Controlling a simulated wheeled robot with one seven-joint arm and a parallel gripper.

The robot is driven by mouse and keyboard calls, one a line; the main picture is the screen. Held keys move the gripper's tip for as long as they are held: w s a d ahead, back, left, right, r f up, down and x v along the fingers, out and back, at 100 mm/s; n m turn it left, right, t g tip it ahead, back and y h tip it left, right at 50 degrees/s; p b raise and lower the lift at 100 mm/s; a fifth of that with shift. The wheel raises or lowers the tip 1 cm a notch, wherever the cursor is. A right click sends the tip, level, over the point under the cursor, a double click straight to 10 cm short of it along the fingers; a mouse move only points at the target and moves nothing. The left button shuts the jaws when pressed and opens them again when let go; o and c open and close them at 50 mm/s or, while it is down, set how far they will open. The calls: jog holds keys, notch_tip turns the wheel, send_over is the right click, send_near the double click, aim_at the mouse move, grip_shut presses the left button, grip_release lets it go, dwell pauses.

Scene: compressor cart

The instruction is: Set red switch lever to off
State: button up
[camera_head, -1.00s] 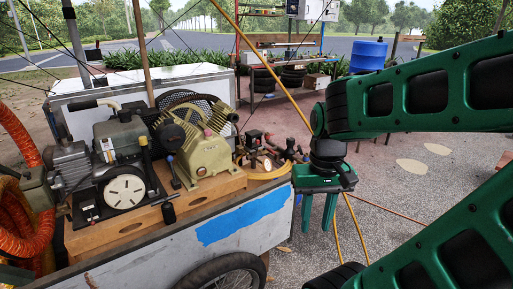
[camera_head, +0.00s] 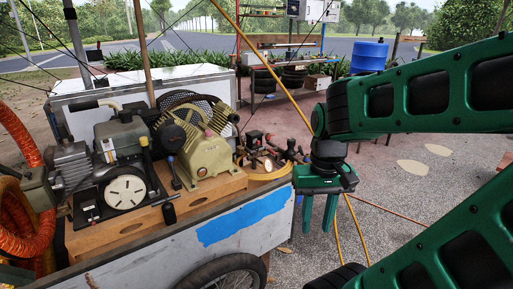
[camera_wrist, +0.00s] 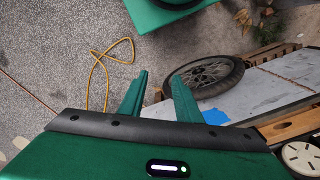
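The compressor cart (camera_head: 262,240) stands at left and centre in the head view, with an engine (camera_head: 125,150) and an olive compressor (camera_head: 205,157) on a wooden board. I cannot clearly make out a red switch lever. A small cluster of fittings and gauges (camera_head: 266,163) with a few reddish spots sits at the cart's right end. My gripper (camera_head: 317,228) points down just right of that end, apart from it. Its two green fingers stand apart, with nothing between them. In the wrist view my gripper (camera_wrist: 158,78) is over gravel, beside the cart's wheel (camera_wrist: 207,77).
An orange corrugated hose (camera_head: 18,130) hangs at the far left. A yellow cable (camera_wrist: 104,62) lies on the gravel below my gripper. A workbench (camera_head: 285,60) and a blue barrel (camera_head: 368,56) stand behind. Gravel right of the cart is mostly clear.

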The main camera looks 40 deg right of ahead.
jog(key=w+d+f+m+t+y, duration=0.1)
jog(key=w+f+m+t, duration=0.25)
jog(key=w, duration=0.75)
jog(key=w+d+f+m+t+y, duration=0.1)
jog(key=w+f+m+t+y, duration=0.2)
jog(key=w, duration=0.7)
jog(key=w+d+f+m+t, duration=0.1)
jog(key=w+f+m+t, duration=0.3)
jog(key=w, duration=0.7)
jog(key=m+t+h, duration=0.4)
jog(key=m+t, duration=0.4)
jog(key=m, duration=1.1)
send_near(259, 143)
jog(key=w, duration=0.8)
jog(key=shift+w+r, duration=0.1)
jog(key=shift+r, duration=0.15)
grip_shut()
